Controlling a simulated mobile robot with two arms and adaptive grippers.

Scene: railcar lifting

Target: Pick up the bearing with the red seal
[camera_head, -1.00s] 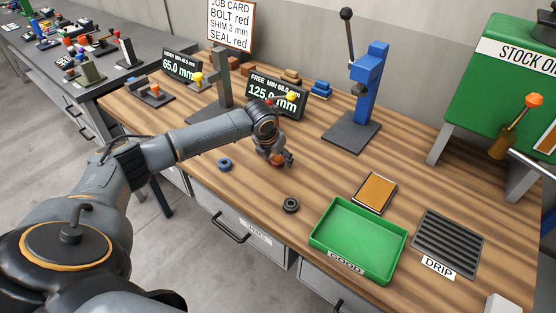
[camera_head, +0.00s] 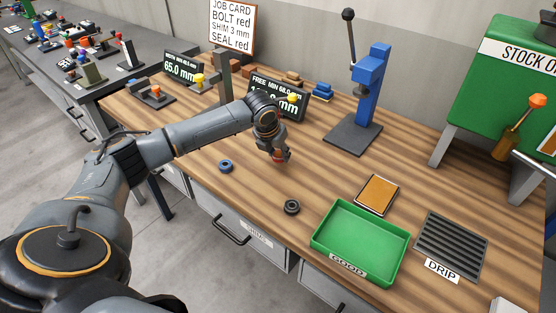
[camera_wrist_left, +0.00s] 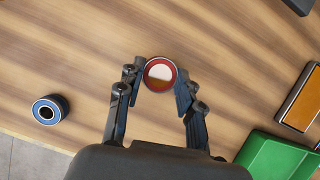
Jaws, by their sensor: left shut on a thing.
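The bearing with the red seal (camera_wrist_left: 159,60) shows in the left wrist view as a ring with a red rim, between the fingertips of my left gripper (camera_wrist_left: 157,82). The gripper is shut on its sides. In the head view my left gripper (camera_head: 280,156) points down over the bench, with a bit of red at its tips; the fingers hide most of the bearing. I cannot tell how far it is above the wood. My right gripper is in neither view.
A blue-sealed bearing (camera_head: 226,166) and a dark bearing (camera_head: 291,207) lie on the bench. A green GOOD tray (camera_head: 334,257), an orange pad (camera_head: 377,195) and a DRIP rack (camera_head: 451,243) are to the right. A blue press (camera_head: 369,80) stands behind.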

